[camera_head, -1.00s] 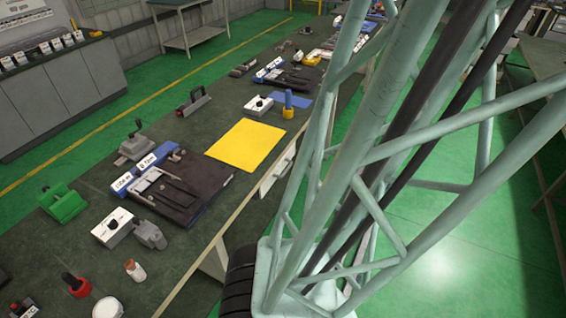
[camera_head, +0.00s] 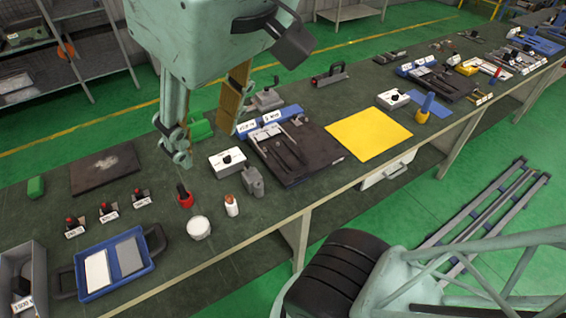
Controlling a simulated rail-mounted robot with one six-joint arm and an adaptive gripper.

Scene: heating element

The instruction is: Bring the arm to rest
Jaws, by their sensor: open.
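My gripper (camera_head: 207,122) hangs from the top of the head view, above the workbench (camera_head: 262,215). Its pale green housing (camera_head: 190,35) fills the upper left centre. The fingers, with brownish pads, are spread apart and nothing is between them. The height of the gripper above the bench cannot be told exactly.
A dark board with metal bars (camera_head: 290,155) and a yellow sheet (camera_head: 368,135) lie right of the gripper. A blue tray (camera_head: 98,292), a white round jar (camera_head: 199,228) and a small bottle (camera_head: 232,206) are near the front.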

